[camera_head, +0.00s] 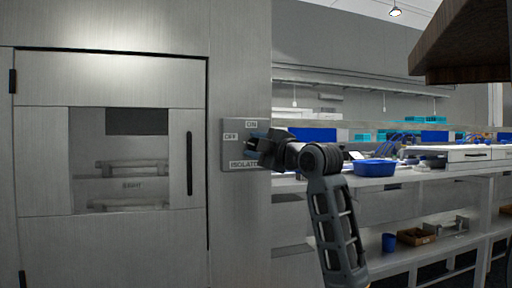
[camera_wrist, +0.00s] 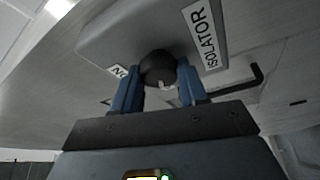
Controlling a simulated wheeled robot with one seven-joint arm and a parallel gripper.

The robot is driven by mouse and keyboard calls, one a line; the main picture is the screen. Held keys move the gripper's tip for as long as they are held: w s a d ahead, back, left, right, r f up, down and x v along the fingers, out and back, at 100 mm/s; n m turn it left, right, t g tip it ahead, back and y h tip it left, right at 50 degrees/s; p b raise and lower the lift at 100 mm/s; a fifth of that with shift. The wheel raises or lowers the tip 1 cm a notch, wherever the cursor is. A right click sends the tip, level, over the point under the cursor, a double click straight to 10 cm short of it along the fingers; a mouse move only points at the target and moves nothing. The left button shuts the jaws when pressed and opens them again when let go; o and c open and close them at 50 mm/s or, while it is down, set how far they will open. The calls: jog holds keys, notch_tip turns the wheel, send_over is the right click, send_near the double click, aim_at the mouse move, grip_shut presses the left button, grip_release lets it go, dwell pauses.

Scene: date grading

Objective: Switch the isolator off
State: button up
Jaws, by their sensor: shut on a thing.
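The isolator (camera_head: 240,151) is a grey box on the metal wall, right of the cabinet door. Its plates read ON at the top, OFF at the left and ISOLATOR at the bottom. My gripper (camera_head: 263,143) reaches it from the right and covers its middle. In the wrist view the blue fingers of my gripper (camera_wrist: 160,88) are shut on the round dark knob (camera_wrist: 158,66) of the isolator box (camera_wrist: 125,35). A pale mark shows on the knob's lower edge there, between the fingers. The OFF plate is hidden in that view, so I cannot tell the setting surely.
A cabinet door (camera_head: 170,200) with a window and black handle stands shut at the left. At the right are benches with a blue tub (camera_head: 374,168), a brown box (camera_head: 416,237) on the lower shelf, and a dark hood (camera_head: 462,50) above.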

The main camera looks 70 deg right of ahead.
jog(key=o, duration=1.1)
jog(key=shift+c, duration=0.2)
jog(key=b+v, duration=0.1)
jog(key=v, duration=0.6)
jog(key=shift+s+a, duration=0.2)
jog(key=shift+s, duration=0.15)
jog(key=shift+f, duration=0.15)
